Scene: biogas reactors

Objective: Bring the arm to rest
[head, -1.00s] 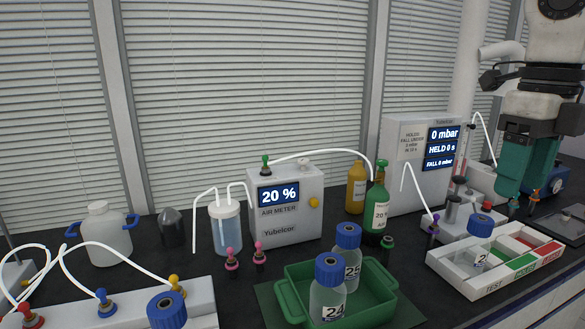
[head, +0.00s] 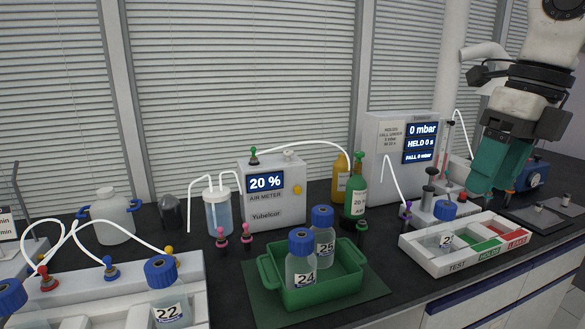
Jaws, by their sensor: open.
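My gripper (head: 493,190) hangs from my arm at the upper right, its teal fingers pointing down. It is open, and no object shows between the fingers. The fingers are above and behind the white sorting tray (head: 452,266), near the pressure meter (head: 387,140), which reads 0 mbar and HELD 0 s. They look apart from both, though the gap to the things behind is hard to judge. The fingers hide part of the bench behind them.
A green tray (head: 326,292) holds bottles 24 (head: 301,270) and 25 (head: 322,238). Bottle 22 (head: 168,300) stands front left. A blue-capped bottle (head: 442,240) is in the sorting tray's TEST part. The air meter (head: 272,205) reads 20 %. Dark bench shows left of the green tray.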

